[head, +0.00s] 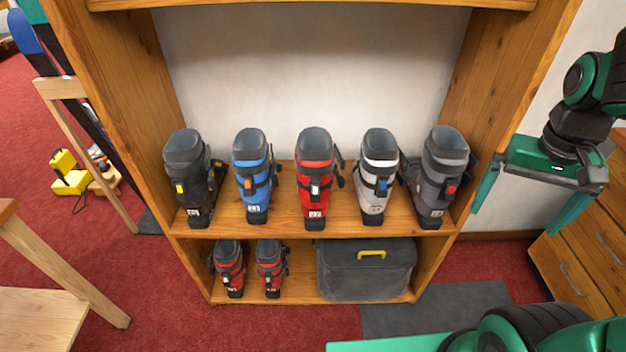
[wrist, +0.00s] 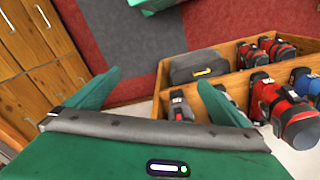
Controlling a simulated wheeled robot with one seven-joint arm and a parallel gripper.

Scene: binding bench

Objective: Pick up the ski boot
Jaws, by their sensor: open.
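A row of ski boots stands upright on the upper shelf in the head view: black (head: 190,175), blue (head: 252,175), red (head: 316,175), white (head: 377,175) and grey (head: 440,175). Two smaller red-and-black boots, a left one (head: 230,268) and a right one (head: 270,268), stand on the lower shelf. The task does not say which boot is meant. My gripper (head: 530,200) is open and empty, to the right of the shelf unit and apart from every boot. In the wrist view my gripper's fingers (wrist: 159,80) are spread; the red boot (wrist: 283,108) shows beyond the right finger, which partly hides other boots.
The wooden shelf unit (head: 500,95) has side walls and a board above the boots. A grey case (head: 366,272) with a yellow handle sits on the lower shelf. Wooden drawers (head: 585,265) stand at the right. Red carpet and a dark mat (head: 440,305) lie in front.

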